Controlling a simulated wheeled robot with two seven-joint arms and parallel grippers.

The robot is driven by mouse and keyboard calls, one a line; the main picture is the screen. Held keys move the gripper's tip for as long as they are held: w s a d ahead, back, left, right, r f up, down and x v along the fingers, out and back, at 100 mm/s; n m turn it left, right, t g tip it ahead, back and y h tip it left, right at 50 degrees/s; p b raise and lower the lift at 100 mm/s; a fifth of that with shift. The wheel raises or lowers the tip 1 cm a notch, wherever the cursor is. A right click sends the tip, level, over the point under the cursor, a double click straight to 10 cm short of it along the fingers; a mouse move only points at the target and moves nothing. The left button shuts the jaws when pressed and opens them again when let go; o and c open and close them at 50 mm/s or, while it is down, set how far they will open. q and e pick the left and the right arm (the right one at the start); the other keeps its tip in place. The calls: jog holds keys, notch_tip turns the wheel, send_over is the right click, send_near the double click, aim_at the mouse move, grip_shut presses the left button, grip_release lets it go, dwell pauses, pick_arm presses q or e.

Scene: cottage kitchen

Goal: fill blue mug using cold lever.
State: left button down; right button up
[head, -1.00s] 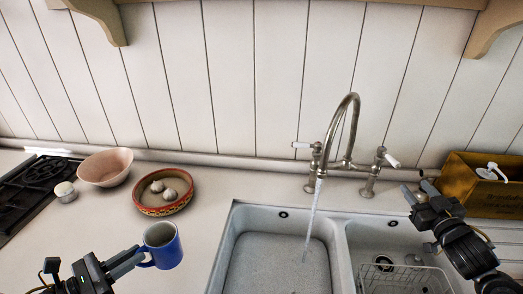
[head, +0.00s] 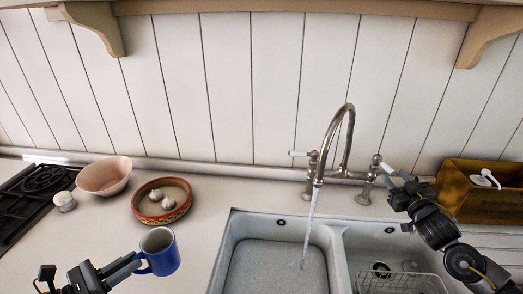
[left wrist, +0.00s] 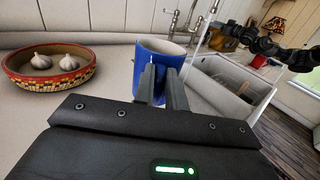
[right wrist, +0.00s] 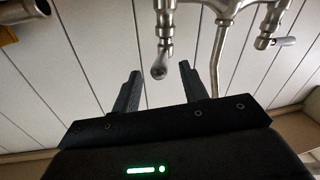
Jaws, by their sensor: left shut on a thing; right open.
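The blue mug (head: 163,257) is upright at the left of the sink, and my left gripper (head: 138,262) is shut on its handle. In the left wrist view the mug (left wrist: 139,70) is at the fingertips (left wrist: 160,85). A metal tap (head: 347,130) stands behind the sink, and a stream of water (head: 308,235) falls from its spout into the left basin. The tap has a left lever (head: 299,153) and a right lever (head: 387,168).
The double sink (head: 228,240) has a wire rack (head: 400,284) in its right basin. A red patterned bowl (head: 140,212) with garlic, a pink bowl (head: 104,177) and a stove (head: 30,190) are at the left. A wooden box (head: 455,195) stands right of the tap.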

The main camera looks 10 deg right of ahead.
aim_at(392, 174)
jog(key=shift+w+d, duration=0.2)
jog(key=shift+w, duration=1.45)
